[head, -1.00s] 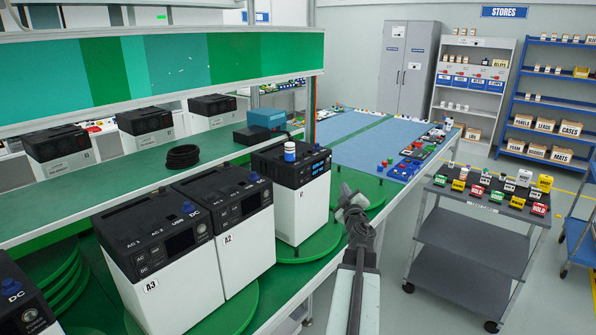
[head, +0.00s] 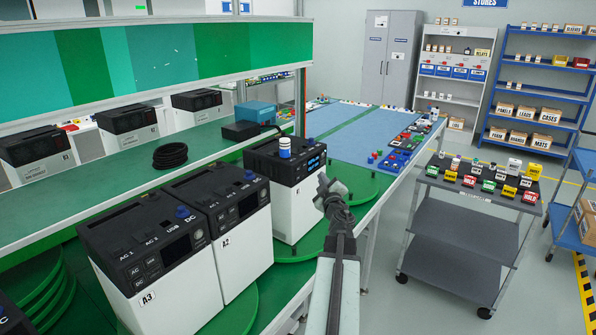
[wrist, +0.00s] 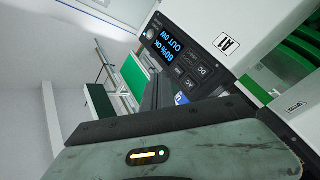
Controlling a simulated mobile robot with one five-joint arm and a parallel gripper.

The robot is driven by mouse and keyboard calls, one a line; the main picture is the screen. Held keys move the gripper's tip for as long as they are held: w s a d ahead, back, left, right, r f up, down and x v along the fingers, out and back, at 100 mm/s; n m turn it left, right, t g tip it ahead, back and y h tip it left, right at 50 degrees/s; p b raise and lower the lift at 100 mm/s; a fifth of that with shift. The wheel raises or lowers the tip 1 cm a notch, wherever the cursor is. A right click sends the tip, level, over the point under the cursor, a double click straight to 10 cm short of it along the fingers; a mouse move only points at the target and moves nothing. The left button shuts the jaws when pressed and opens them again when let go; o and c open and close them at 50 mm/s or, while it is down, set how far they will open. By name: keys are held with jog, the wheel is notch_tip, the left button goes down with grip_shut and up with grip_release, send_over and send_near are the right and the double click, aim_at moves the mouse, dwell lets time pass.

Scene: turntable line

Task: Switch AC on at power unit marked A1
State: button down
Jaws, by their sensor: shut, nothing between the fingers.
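The power unit marked A1 fills the upper right of the wrist view, turned sideways. Its label (wrist: 226,44) is on the white body, and its dark front panel (wrist: 172,50) has a lit blue display reading 60% and OUT 0W. Buttons marked AC (wrist: 190,86) and DC (wrist: 201,71) show beside the display. In the head view a unit with a lit blue display (head: 310,206) stands on a green turntable; its label is too small to read. My gripper (head: 331,188) is shut and empty, just right of that unit. Contact cannot be told.
Units A2 (head: 240,255) and A3 (head: 180,300) stand nearer, left of my arm. A black cable coil (head: 170,156) lies on the shelf behind. A grey cart (head: 460,250) with coloured signs stands at right. Floor between bench and cart is clear.

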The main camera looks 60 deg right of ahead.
send_near(301, 166)
jog(key=shift+w+d+r, duration=0.1)
jog(key=shift+w+d, duration=0.25)
jog(key=shift+d, duration=0.3)
jog(key=shift+w+d+r, duration=0.1)
jog(key=shift+w+d, duration=0.25)
jog(key=shift+d, duration=0.25)
jog(key=shift+w+d, duration=0.35)
jog(key=shift+d, duration=0.3)
jog(key=shift+w, duration=0.1)
dwell(0.4)
jog(key=shift+w, duration=0.35)
jog(key=shift+w, duration=0.3)
dwell(0.5)
dwell(0.3)
jog(key=shift+s, duration=0.75)
jog(key=s, duration=0.5)
